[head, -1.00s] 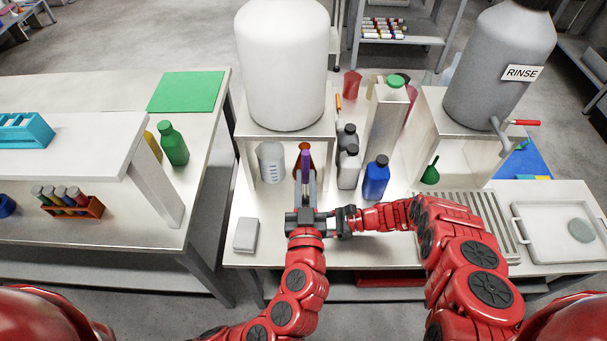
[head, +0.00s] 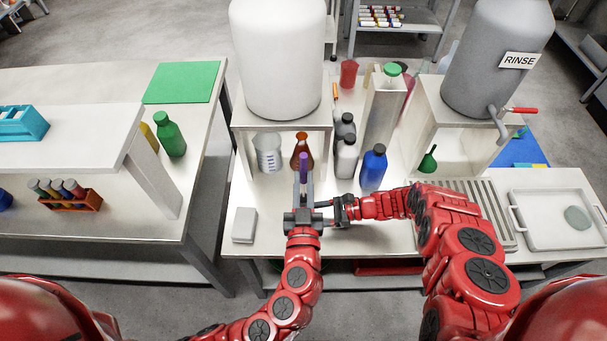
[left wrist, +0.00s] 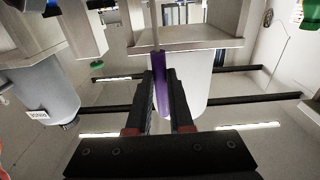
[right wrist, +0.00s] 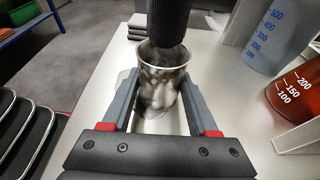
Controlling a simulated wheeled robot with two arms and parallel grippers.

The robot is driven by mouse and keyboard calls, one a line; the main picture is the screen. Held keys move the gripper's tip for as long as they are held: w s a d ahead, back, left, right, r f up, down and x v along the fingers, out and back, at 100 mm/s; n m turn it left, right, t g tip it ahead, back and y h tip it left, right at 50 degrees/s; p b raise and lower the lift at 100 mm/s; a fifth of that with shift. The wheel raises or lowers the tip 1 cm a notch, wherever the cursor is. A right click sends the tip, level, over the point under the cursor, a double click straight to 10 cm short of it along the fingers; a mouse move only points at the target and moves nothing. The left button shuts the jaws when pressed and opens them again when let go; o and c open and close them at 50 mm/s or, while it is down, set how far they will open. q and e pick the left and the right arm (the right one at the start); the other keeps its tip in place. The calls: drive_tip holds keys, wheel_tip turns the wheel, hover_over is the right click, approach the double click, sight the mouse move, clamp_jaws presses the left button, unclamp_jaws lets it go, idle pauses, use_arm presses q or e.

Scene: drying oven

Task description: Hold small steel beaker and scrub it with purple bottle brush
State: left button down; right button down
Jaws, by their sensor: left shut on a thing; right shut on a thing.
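My left gripper (head: 303,190) is shut on the purple handle of the bottle brush (head: 304,163), which stands roughly upright; the handle (left wrist: 162,95) also shows in the left wrist view. My right gripper (head: 324,213) is beside and just right of the left one, shut on the small steel beaker. In the right wrist view the shiny beaker (right wrist: 158,88) is upright between the fingers. The dark brush head (right wrist: 168,24) is at its mouth; how deep it reaches is hard to tell. The beaker is not clearly visible in the head view.
Behind my grippers are a glass beaker (head: 268,153), an amber flask (head: 302,152), grey bottles (head: 346,155) and a blue bottle (head: 373,168). A drain rack (head: 488,215) and tray (head: 515,235) are right. The table front is mostly clear.

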sight(305, 201)
use_arm(q)
drive_tip(key=shift+f, duration=3.25)
drive_tip(key=shift+f, duration=0.7)
drive_tip(key=shift+d, duration=0.2)
